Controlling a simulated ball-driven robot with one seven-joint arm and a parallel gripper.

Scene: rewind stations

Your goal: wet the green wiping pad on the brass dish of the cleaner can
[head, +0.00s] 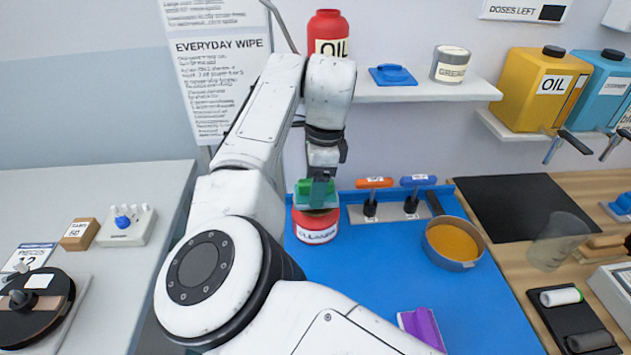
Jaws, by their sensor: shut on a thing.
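My gripper (322,182) points down at the back of the blue mat (370,275) and is shut on the green wiping pad (304,192). The pad is right over the top of the red cleaner can (316,230), which has a white label. The pad and gripper cover most of the can's top.
Orange-handled (374,183) and blue-handled (418,181) tools stand right of the can. A bowl with orange contents (453,240) and a purple block (422,325) are on the mat. A shelf (420,91) hangs above. The mat's middle is clear.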

